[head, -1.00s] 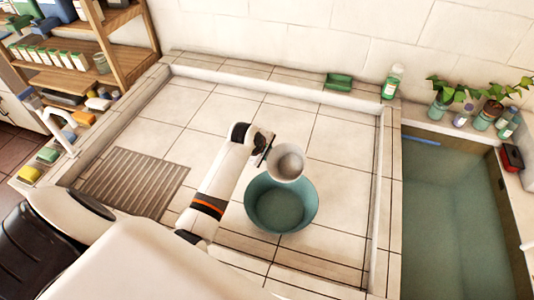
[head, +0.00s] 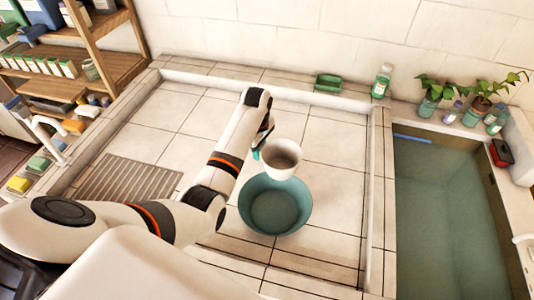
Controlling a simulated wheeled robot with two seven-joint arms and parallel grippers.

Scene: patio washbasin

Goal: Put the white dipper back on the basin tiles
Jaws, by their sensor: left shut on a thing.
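The white dipper (head: 282,157) is held in the air at the upper edge of a teal basin in the head view. Its round mouth faces up and it looks roughly upright. My left gripper (head: 262,146) is shut on the dipper at its left side; the grip itself is partly hidden by my wrist. The teal basin (head: 273,215) stands on the basin tiles (head: 325,185), and its far rim is partly covered by the dipper. I cannot tell how high the dipper is above the tiles. My right gripper is not in view.
A low tiled kerb (head: 374,200) borders the tiles on the right, with a water-filled trough (head: 450,220) beyond. A ribbed mat (head: 130,180) lies at the left. A green dish (head: 328,83) and a bottle (head: 381,81) stand on the back ledge. Tiles right of the basin are clear.

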